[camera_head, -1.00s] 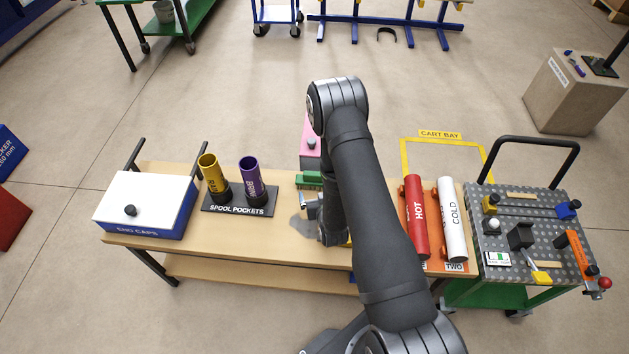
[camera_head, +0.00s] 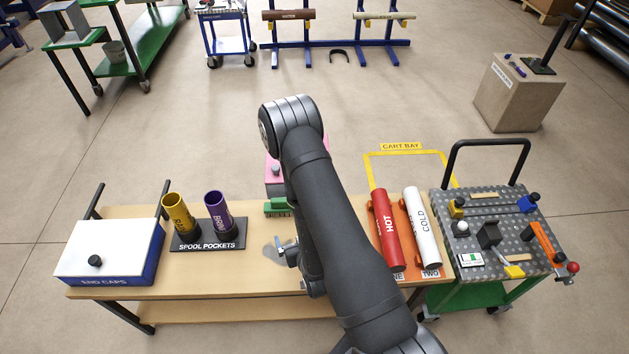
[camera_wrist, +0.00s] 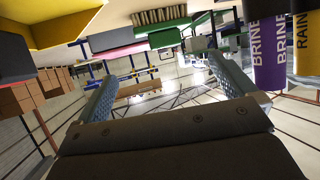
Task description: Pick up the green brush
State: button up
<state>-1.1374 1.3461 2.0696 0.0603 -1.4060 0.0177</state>
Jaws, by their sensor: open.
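The green brush (camera_head: 278,207) lies near the back edge of the wooden table (camera_head: 180,285), in front of a pink box, partly hidden by my arm. In the wrist view the green brush (camera_wrist: 165,36) shows at the top with its pale bristles upward in the picture. My gripper (camera_head: 281,251) is in front of the brush in the head view, largely hidden by my arm. In the wrist view my gripper (camera_wrist: 163,72) has its two fingers wide apart with nothing between them; the brush appears beyond the fingertips, not touched.
The pink box (camera_head: 274,178) stands behind the brush. A stand labelled spool pockets (camera_head: 208,246) holds a yellow and a purple spool to the left. A white-lidded end caps box (camera_head: 110,250) is further left. Red and white cylinders (camera_head: 421,228) lie right of my arm, beside a cart.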

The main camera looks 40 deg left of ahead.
jog(key=shift+c, duration=1)
